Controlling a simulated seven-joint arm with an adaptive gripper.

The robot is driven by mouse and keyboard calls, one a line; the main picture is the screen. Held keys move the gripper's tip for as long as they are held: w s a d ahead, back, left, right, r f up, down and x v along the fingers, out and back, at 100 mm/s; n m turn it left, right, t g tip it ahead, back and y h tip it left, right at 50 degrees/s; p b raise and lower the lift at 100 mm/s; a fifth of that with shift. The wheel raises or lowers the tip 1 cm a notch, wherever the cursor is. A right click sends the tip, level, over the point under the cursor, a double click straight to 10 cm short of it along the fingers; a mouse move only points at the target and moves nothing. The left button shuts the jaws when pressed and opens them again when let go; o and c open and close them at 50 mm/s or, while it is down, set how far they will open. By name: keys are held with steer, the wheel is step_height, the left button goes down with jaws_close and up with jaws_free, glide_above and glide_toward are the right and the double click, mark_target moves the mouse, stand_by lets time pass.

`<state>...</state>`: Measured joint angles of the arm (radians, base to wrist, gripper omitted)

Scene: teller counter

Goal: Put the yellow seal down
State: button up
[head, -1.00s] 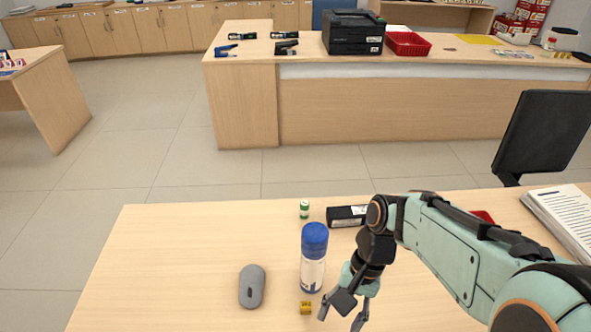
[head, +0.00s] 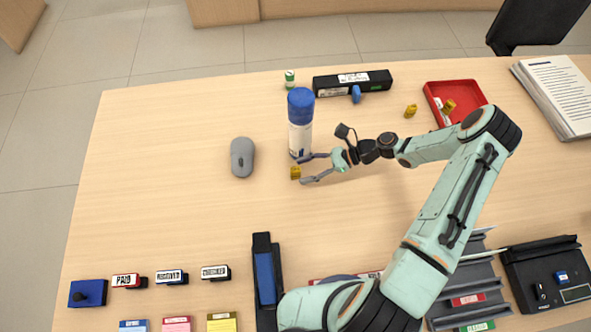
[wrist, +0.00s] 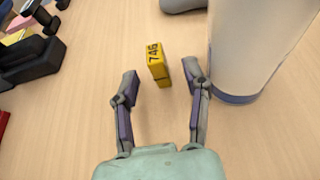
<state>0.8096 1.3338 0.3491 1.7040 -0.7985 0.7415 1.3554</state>
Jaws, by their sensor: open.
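The yellow seal (head: 295,173) is a small yellow block on the wooden desk, below the blue-capped bottle in the head view. In the wrist view the yellow seal (wrist: 157,64) shows dark digits on its face and sits just beyond the fingertips, roughly between their lines. My gripper (head: 304,169) is open, its fingers pointing left toward the seal. The fingers in the wrist view (wrist: 160,82) stand apart with bare desk between them, and nothing is held. Whether the seal is resting fully on the desk looks likely, as no finger touches it visibly.
The white bottle with blue cap (head: 300,125) stands close by one finger; it fills the right of the wrist view (wrist: 255,50). A grey mouse (head: 242,157) lies left. Two other yellow pieces lie near and in the red tray (head: 436,112).

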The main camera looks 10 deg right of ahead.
mark_target(292, 174)
steer(key=shift+x, duration=1.95)
jaws_close()
